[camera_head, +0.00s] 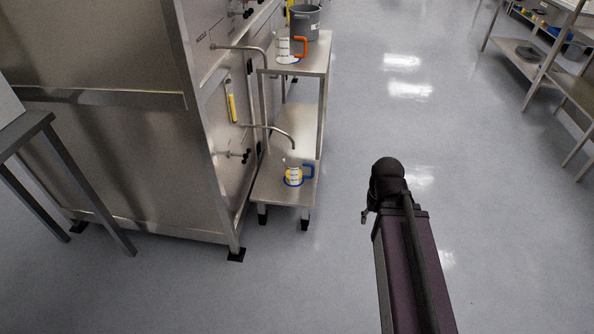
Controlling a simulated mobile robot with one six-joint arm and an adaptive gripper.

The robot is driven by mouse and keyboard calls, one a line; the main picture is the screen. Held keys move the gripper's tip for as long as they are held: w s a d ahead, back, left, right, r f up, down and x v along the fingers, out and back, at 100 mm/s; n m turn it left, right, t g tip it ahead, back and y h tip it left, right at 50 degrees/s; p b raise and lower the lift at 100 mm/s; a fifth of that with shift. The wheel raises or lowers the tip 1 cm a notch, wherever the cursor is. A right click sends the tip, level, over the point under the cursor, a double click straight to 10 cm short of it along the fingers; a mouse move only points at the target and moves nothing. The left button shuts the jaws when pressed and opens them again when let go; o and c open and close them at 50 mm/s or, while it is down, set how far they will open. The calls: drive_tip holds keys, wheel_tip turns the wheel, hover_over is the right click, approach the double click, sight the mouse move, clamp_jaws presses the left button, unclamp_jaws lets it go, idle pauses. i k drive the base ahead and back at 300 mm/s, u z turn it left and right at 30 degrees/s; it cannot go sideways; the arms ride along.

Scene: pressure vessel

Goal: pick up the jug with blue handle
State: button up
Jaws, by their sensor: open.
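The jug with blue handle (293,175) stands upright on the low front shelf (270,192) of a small steel stand. My arm reaches in from the bottom right, to the right of the stand and apart from the jug. Only a small part of my gripper (365,214) shows beside the arm's dark end joint; it is open and touches nothing. The rest of it is hidden behind the arm.
A jug with orange handle (284,50) and a grey bucket (304,22) stand on the upper shelf (317,58). A large steel vessel cabinet (100,150) borders the stand on the left. Steel racks (540,75) stand at the far right. The floor between is clear.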

sight(295, 165)
drive_tip(key=z, duration=0.15)
drive_tip(key=i, duration=1.05)
drive_tip(key=u, duration=0.05)
